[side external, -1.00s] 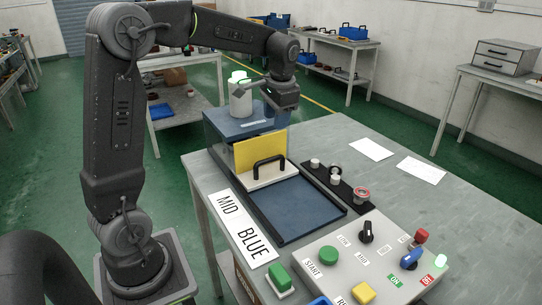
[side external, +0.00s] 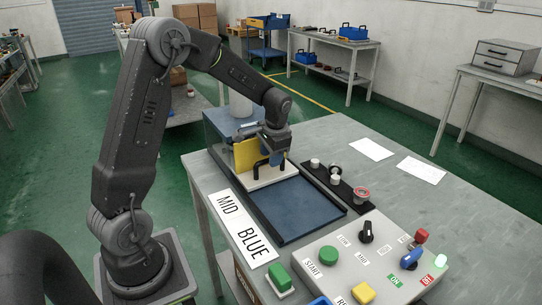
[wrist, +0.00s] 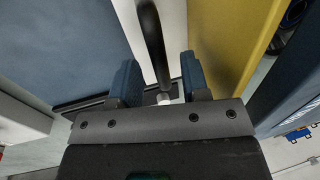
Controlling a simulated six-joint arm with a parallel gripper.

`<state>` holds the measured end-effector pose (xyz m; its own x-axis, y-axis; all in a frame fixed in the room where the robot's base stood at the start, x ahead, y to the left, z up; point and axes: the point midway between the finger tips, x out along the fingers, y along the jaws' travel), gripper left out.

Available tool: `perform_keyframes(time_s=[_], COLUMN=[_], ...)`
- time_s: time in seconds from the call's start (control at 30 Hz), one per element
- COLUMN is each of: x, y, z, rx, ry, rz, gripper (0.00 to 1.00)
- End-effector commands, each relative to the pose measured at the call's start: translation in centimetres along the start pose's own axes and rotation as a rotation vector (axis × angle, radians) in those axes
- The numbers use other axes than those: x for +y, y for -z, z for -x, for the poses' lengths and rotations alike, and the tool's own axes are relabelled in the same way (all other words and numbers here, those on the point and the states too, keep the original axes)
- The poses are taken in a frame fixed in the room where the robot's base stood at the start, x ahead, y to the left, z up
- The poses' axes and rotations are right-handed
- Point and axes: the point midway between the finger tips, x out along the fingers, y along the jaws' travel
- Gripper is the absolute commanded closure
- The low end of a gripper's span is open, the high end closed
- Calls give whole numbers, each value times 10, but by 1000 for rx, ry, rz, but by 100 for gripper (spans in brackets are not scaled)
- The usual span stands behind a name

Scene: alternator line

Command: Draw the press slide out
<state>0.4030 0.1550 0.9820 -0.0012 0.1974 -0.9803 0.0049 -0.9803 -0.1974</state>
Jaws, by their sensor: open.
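The press slide (side external: 272,180) is a pale block with a yellow upright plate (side external: 245,155) behind a black bar handle (side external: 256,171). It sits at the far end of a blue track bed (side external: 298,208), against the blue press body (side external: 220,124). My gripper (side external: 274,158) is down at the handle and partly hides it. In the wrist view my gripper (wrist: 160,76) has its two blue fingers apart, one on each side of the black handle (wrist: 152,38). Gaps show between the fingers and the bar, and it is not gripped.
A control panel (side external: 330,262) with coloured buttons and knobs stands at the near end of the track. A dark strip of small knobs (side external: 345,188) lies along the track's right side. A "MID BLUE" label (side external: 243,227) lies left. The bed in front of the slide is clear.

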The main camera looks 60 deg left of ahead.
Motion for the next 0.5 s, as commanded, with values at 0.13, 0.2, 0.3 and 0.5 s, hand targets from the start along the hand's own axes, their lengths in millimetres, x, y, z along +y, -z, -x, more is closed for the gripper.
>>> perform_keyframes(time_s=[0.13,0.2,0.3,0.5], x=[0,0,0,0], y=[0,0,0,0], z=[-4,-4,-4,-4], rx=[2,2,2,1], ry=[0,1,1,0], rz=[1,1,1,0], gripper=[58,58,58,73])
